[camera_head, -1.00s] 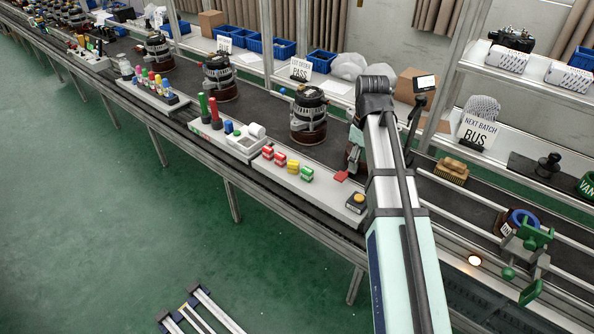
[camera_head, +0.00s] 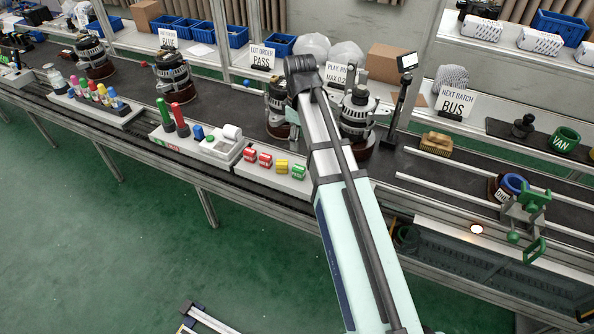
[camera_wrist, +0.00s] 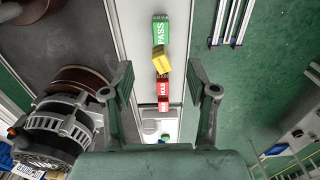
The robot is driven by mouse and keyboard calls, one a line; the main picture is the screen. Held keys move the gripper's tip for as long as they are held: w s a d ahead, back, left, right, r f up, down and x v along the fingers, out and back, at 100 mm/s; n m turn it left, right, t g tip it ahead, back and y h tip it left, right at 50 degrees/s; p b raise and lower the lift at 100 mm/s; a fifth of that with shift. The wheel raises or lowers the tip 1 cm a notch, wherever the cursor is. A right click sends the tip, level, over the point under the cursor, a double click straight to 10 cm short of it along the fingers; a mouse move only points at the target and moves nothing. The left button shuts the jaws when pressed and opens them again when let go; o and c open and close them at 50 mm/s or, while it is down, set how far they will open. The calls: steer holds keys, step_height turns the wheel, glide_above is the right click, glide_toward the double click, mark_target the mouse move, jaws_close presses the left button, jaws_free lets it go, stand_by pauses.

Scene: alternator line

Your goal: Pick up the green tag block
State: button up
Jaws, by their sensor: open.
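The green tag block (camera_head: 298,171) stands at the right end of a row of small blocks on a white ledge, just left of my arm. In the wrist view the green block (camera_wrist: 160,29), marked PASS, lies at the top centre, ahead of my fingertips. A yellow block (camera_wrist: 159,59) sits tilted beside it, on the near side. My gripper (camera_wrist: 160,78) is open and empty, its two fingers spread either side of the block row. In the head view my arm hides most of the gripper.
Two red blocks (camera_wrist: 163,88) follow the yellow one in the row. An alternator (camera_wrist: 65,130) stands close to the left finger. The white ledge (camera_head: 240,171) is narrow, with green floor in front. A tray (camera_head: 221,144) stands left of the blocks.

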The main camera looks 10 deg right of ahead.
mark_target(299, 168)
step_height(299, 168, down, 8)
steer(key=shift+f+p, duration=0.1)
steer(key=shift+p, duration=0.55)
steer(key=shift+a+f+p, duration=0.1)
steer(key=shift+f+p, duration=0.7)
steer(key=shift+f, duration=1.75)
jaws_close()
